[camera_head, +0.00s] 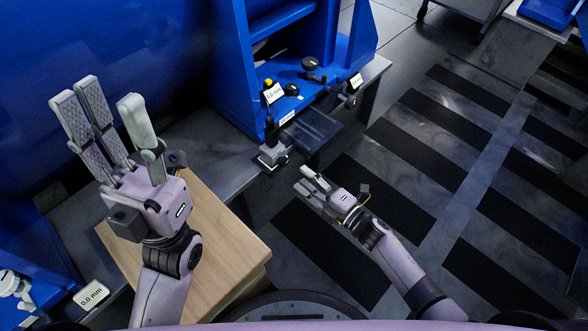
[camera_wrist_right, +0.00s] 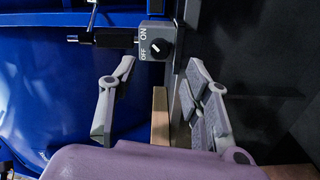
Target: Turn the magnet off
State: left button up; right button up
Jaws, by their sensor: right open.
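The magnet switch (camera_wrist_right: 157,40) is a dark grey box with a round black knob, marked ON and OFF, in the upper middle of the right wrist view. The knob has a slanted white mark; I cannot tell clearly which label it selects. In the head view the magnet base (camera_head: 274,154) sits at the edge of the grey bench. My right gripper (camera_wrist_right: 160,70) is open and empty, its fingers spread to either side below the switch, apart from it. It also shows in the head view (camera_head: 312,181), right of and below the base. My left gripper (camera_head: 106,98) is open and empty, fingers raised.
A wooden block (camera_head: 222,225) stands below the bench, between my arms. The blue machine frame (camera_head: 238,70) rises behind the magnet base, with knobs and 0.0 mm tags. A dark plate (camera_head: 312,128) juts out right of the base. The striped floor (camera_head: 440,150) at right is open.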

jog(key=v, duration=0.5)
jog(key=shift+s+d, duration=0.2)
jog(key=shift+d, duration=0.05)
jog(key=shift+s, duration=0.1)
